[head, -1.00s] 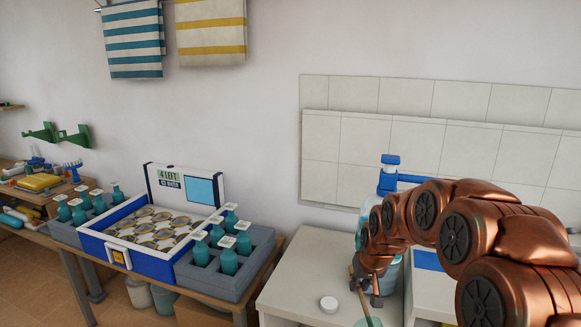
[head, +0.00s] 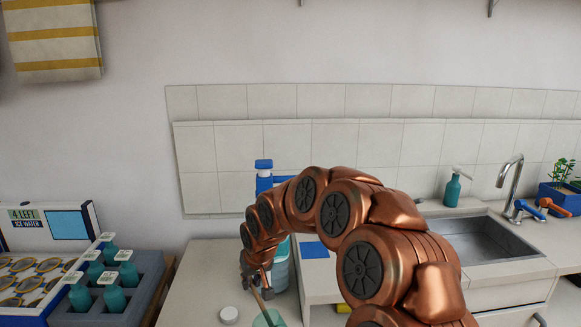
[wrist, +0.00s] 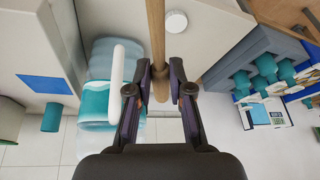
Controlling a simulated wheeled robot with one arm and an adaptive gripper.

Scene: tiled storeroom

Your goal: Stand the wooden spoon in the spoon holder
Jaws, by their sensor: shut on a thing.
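The wooden spoon (wrist: 157,40) shows in the wrist view as a light brown handle between the fingers of my gripper (wrist: 161,80). My gripper is shut on it. In the head view my gripper (head: 256,282) is above the left counter, and the thin spoon handle (head: 259,300) slants down from it. A pale green, see-through cup-like thing (head: 268,319), possibly the spoon holder, is at the bottom edge of the head view, mostly cut off. The handle meets it in the picture; I cannot tell whether the spoon is inside it. The spoon's bowl is not visible.
A blue-topped water jug (head: 281,273) stands close behind my gripper, partly hidden by my arm. A white round lid (head: 229,314) lies on the counter to the left. A sink (head: 470,240) is at right. Bottles in a grey crate (head: 140,285) stand at left.

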